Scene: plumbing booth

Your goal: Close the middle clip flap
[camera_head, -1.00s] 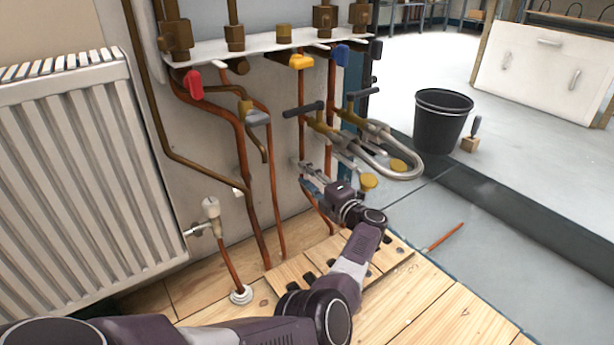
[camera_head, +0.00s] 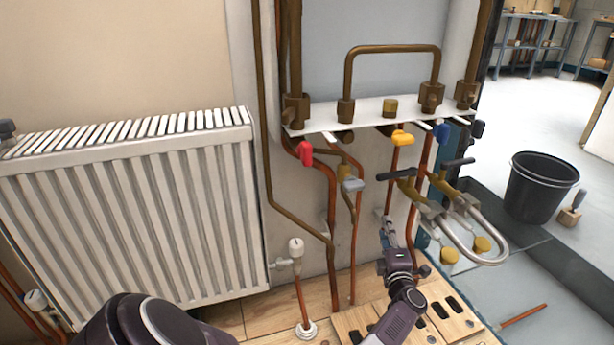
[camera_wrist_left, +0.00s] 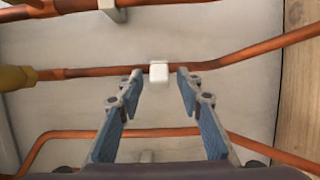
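The middle clip (camera_wrist_left: 159,74) is a small white block on a copper pipe (camera_wrist_left: 235,58) in the left wrist view. It covers the front of the pipe there. I cannot tell the exact position of its flap. My left gripper (camera_wrist_left: 159,80) is open and empty, with a grey-blue finger on either side of the clip and a gap to each. In the head view my left gripper (camera_head: 386,226) is low at the wall among the copper pipes, below the yellow valve handle (camera_head: 402,137). The clip cannot be made out there. My right gripper is not in view.
A radiator (camera_head: 140,215) stands at the left. A braided hose (camera_head: 480,250) with brass valves juts out right of my gripper. A black bucket (camera_head: 540,188) stands farther right.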

